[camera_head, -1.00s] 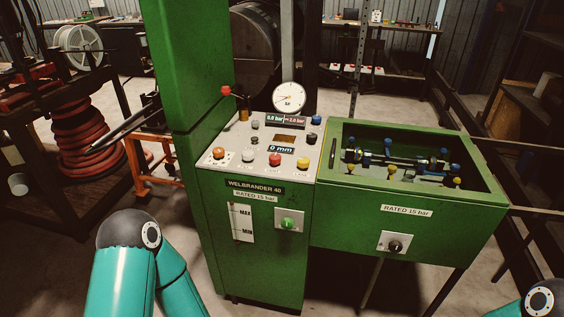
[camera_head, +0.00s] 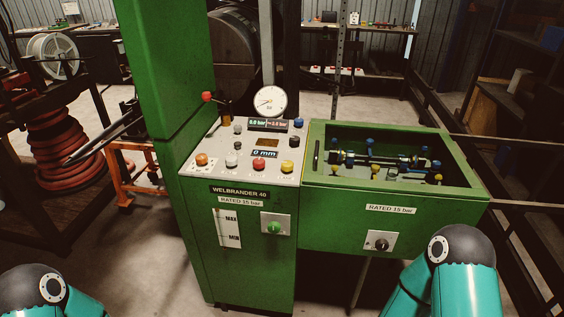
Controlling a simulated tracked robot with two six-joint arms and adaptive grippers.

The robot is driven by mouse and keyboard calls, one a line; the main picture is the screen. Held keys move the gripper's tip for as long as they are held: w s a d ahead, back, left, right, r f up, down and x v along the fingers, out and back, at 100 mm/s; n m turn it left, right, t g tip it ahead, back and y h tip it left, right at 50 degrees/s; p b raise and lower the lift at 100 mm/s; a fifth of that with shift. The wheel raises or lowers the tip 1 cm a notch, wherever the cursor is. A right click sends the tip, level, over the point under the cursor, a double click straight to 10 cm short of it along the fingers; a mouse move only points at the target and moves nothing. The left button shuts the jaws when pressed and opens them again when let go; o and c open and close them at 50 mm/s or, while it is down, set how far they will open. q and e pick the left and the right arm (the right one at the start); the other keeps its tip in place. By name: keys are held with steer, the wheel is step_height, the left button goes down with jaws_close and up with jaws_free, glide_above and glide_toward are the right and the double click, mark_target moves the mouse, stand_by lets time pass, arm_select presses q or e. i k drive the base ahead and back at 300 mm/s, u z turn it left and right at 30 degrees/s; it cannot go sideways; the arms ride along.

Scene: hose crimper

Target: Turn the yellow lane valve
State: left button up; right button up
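A green open-topped bay (camera_head: 330,215) on the machine's right side holds a horizontal pipe assembly (camera_head: 385,160) with several blue-topped fittings. Teal links of my two arms show at the bottom left and bottom right. Neither gripper shows in the view, and nothing of mine touches the bay.
The green cabinet (camera_head: 240,270) carries a sloped panel with orange, white, red and yellow buttons (camera_head: 287,167), a round gauge (camera_head: 270,101) and a red-knobbed lever (camera_head: 207,97). A black knob (camera_head: 381,244) sits on the bay's front. A red hose stack (camera_head: 65,150) stands left.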

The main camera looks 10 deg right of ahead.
mark_target(287, 166)
steer(key=z, duration=0.05)
steer(key=i, duration=1)
steer(key=u, duration=0.05)
